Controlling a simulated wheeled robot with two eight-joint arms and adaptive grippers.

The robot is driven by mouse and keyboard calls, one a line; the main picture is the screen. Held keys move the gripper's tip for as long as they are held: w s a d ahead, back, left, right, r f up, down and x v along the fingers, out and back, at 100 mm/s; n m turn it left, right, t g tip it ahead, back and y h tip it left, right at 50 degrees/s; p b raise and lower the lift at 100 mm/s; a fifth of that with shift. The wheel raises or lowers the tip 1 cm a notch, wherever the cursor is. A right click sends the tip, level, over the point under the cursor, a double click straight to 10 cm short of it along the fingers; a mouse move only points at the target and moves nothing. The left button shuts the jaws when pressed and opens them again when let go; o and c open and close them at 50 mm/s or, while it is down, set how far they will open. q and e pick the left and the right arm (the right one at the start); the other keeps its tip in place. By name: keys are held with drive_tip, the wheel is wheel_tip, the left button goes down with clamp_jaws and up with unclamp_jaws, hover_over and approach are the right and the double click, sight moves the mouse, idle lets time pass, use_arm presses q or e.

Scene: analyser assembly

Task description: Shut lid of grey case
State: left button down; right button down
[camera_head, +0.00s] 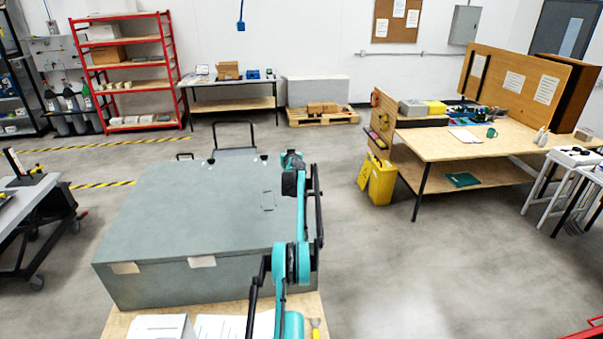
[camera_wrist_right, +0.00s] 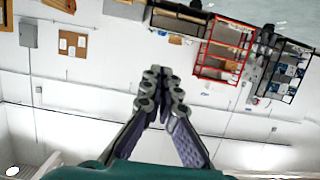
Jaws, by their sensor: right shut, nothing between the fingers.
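The large grey case (camera_head: 200,285) stands on a wooden-topped table in the head view. Its lid (camera_head: 185,200) lies flat across the top, and I see no clear gap along the front edge. Two pale patches sit at the front edge. My right arm reaches over the right part of the case and hides some of the lid and right edge. My right gripper (camera_wrist_right: 160,95) shows in the wrist view with its fingers together and nothing between them. In the head view its fingertips cannot be made out. My left gripper is in neither view.
White papers (camera_head: 232,326) lie on the table in front of the case. A black handle frame (camera_head: 234,123) rises behind it. A wooden workbench (camera_head: 480,143) and yellow bins (camera_head: 377,180) stand to the right. A red shelf (camera_head: 122,70) is at the back left. Open floor lies between.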

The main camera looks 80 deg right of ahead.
drive_tip(key=v, duration=1.2)
drive_tip(key=shift+f, duration=0.1)
